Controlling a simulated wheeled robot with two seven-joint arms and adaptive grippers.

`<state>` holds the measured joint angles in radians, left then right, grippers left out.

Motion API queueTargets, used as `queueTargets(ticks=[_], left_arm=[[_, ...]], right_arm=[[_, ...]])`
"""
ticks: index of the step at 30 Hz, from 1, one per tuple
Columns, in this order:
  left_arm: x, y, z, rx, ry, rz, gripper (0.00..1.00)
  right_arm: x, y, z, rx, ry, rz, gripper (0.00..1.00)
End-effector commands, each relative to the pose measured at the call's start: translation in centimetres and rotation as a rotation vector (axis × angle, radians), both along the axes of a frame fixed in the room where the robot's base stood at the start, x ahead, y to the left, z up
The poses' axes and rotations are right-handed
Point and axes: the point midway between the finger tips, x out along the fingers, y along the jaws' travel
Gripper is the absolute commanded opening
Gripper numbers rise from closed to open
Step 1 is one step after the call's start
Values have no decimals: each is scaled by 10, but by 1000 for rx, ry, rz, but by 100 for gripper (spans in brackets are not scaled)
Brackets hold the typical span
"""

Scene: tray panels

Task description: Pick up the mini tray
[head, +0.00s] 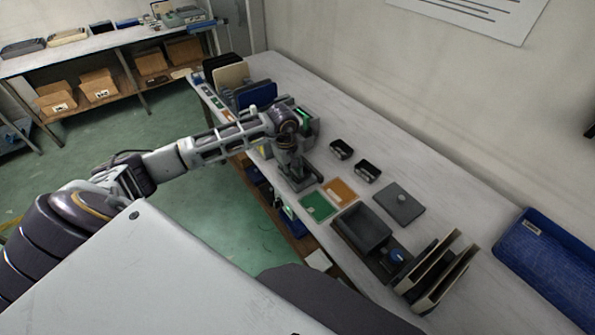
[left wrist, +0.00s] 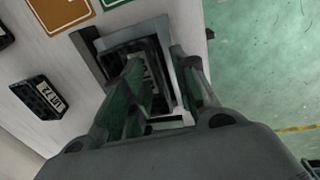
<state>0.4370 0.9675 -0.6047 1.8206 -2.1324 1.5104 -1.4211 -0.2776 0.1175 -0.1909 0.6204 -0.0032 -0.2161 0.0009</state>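A small black tray with a white label sits on a grey square base and shows in the left wrist view (left wrist: 119,55), between and below my left gripper's fingers. In the head view my left gripper (head: 296,172) points down over the grey base (head: 302,184), and the arm mostly hides the tray. The fingers (left wrist: 158,62) stand apart; the left one overlaps the tray in the picture, the right one is by its right side. I see no clear grip. Two similar black mini trays (head: 340,150) (head: 368,171) stand apart on the bench. My right gripper is not visible.
Green (head: 317,206) and orange (head: 341,190) cards lie beside the base. A grey open bin (head: 362,228), a dark flat panel (head: 399,204) and upright panels in a rack (head: 440,270) stand toward the front. A blue bin (head: 545,262) is at right.

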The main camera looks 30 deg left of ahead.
Motion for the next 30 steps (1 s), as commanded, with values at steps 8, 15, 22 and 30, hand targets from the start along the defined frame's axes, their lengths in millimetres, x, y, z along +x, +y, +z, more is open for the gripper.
queueTargets(ticks=[8, 15, 22, 30], left_arm=[[0, -1, -8, -1, 0, 0, 28], [0, -1, -7, 0, 0, 0, 28], [1, -1, -7, 0, 0, 0, 9], [1, -1, -7, 0, 0, 0, 0]], right_arm=[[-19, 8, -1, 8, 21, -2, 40], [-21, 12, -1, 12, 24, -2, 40], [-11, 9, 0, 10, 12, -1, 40], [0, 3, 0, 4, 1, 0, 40]])
